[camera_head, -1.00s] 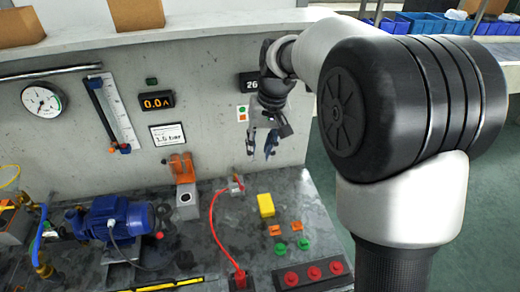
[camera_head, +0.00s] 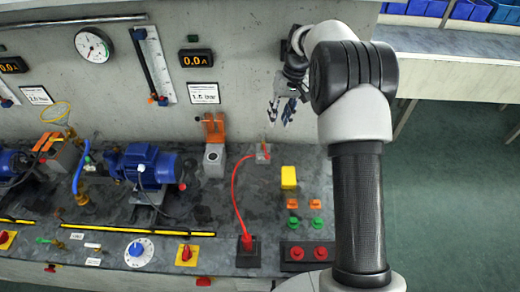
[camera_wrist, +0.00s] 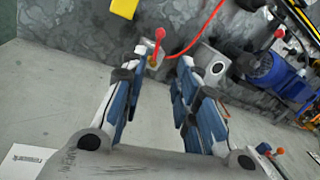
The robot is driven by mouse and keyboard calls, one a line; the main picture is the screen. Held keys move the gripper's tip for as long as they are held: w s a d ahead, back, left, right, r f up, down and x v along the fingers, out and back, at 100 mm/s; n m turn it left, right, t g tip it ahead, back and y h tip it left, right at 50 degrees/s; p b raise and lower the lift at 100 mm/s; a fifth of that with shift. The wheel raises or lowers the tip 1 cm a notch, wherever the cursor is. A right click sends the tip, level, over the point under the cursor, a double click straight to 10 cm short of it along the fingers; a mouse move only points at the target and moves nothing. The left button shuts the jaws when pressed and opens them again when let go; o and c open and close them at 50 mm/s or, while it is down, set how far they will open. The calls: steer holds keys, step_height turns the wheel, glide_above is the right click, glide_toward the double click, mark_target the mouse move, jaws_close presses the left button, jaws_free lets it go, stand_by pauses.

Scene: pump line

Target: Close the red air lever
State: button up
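The red air lever (camera_wrist: 159,36) shows in the wrist view as a red knob on a thin red stem, standing up from a small metal valve (camera_wrist: 151,62). In the head view the small metal valve (camera_head: 263,153) sits at the back of the bench, with a red hose (camera_head: 236,195) running from it; the lever is too small to make out clearly there. My gripper (camera_head: 279,121) is open and empty, above the bench near the wall, up and slightly right of the valve. In the wrist view the valve shows between the fingertips (camera_wrist: 163,62), apart from them.
A yellow block (camera_head: 289,177) and several orange and green pieces lie right of the hose. An orange-topped metal block (camera_head: 214,150) stands left of the valve. Blue pumps (camera_head: 143,167) are farther left. The concrete wall (camera_head: 240,110) rises close behind. Open floor lies at right.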

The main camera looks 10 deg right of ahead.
mark_target(267, 155)
steer(key=a+f+b, duration=0.1)
steer(key=f, duration=0.4)
steer(key=a+f+b, duration=0.1)
steer(key=f, duration=0.5)
steer(key=a+f+b, duration=0.1)
steer(key=f, duration=0.4)
steer(key=shift+s+a+f+b, duration=0.1)
steer(key=shift+f+b, duration=0.1)
steer(key=shift+b, duration=0.15)
steer(key=shift+c, duration=0.5)
jaws_close()
